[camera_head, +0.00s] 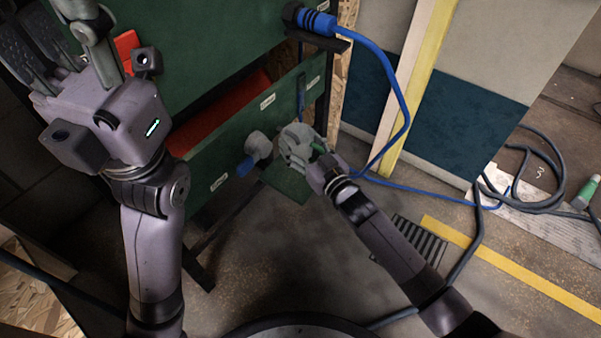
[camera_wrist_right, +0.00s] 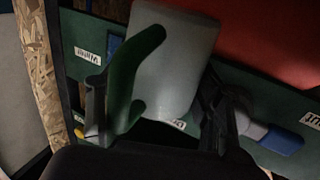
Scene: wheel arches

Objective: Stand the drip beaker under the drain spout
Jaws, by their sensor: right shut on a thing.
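The drip beaker, pale and translucent with a green handle, fills the middle of the right wrist view (camera_wrist_right: 178,72). My right gripper (camera_head: 311,163) is shut on it. In the head view the gripper and beaker are in front of the green panel, above a small green ledge (camera_head: 288,184). A grey fitting with a blue end (camera_head: 257,148) is just left of them; I cannot tell whether it is the drain spout. It also shows in the wrist view (camera_wrist_right: 268,136). My left gripper (camera_head: 62,42) is raised at upper left, its opening unclear.
A label (camera_wrist_right: 172,123) is partly hidden behind the beaker. A blue hose (camera_head: 398,95) hangs from the bench top right of my right arm. A dark cable (camera_head: 540,190) coils on the floor at right. Floor (camera_head: 270,265) between the arms looks clear.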

